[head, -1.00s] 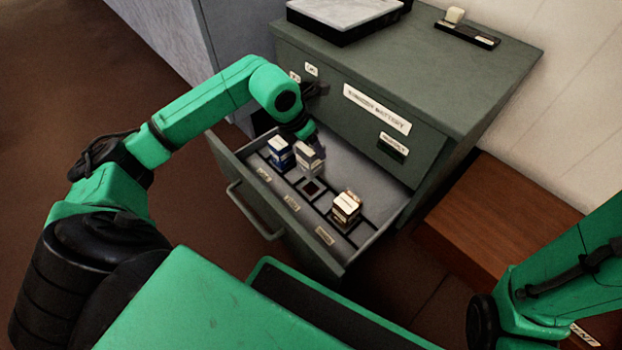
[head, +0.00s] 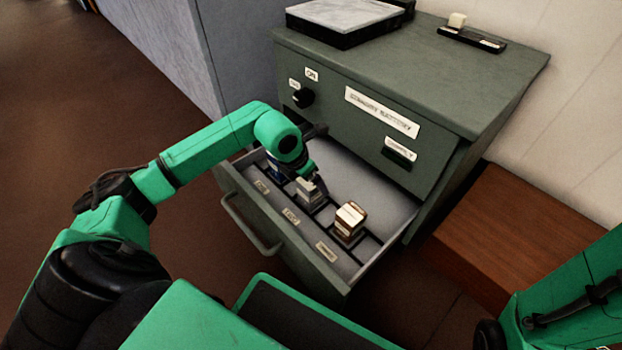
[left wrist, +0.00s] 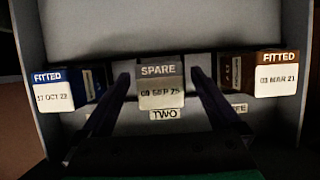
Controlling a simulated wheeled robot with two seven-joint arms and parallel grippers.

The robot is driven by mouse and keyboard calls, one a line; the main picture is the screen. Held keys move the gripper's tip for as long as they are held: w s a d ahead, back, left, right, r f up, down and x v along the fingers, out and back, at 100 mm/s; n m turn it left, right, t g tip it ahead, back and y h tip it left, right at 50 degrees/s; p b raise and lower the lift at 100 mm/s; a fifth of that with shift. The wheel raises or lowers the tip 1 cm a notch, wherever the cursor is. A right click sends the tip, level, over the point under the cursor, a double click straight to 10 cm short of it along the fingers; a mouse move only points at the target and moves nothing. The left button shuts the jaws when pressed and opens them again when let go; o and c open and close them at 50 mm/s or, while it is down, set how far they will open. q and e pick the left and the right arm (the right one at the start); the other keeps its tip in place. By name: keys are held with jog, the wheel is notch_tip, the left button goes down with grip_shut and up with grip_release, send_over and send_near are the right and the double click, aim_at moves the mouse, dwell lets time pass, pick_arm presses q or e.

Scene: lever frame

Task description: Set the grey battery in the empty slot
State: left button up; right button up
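The grey battery (head: 309,192) stands upright at the middle slot of the open drawer, and the slot's dark opening is hidden beneath it. In the left wrist view the grey battery (left wrist: 160,88), marked SPARE, stands above the label TWO. My left gripper (head: 308,178) is over it. The fingers (left wrist: 160,80) stand on either side of the battery with a narrow gap at each side, so they look open. A blue battery (left wrist: 58,92) is to the left and a brown one (left wrist: 277,75) to the right, both marked FITTED. My right gripper is out of view.
The drawer (head: 330,270) is pulled out of a green cabinet (head: 440,85). The brown battery (head: 350,219) stands close on the right; the blue one (head: 274,171) is partly hidden by my gripper. A black knob (head: 303,97) is on the cabinet front above.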

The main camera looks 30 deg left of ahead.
pick_arm(q)
jog(key=p+v, duration=0.6)
jog(key=v, duration=0.6)
jog(key=shift+p, duration=0.3)
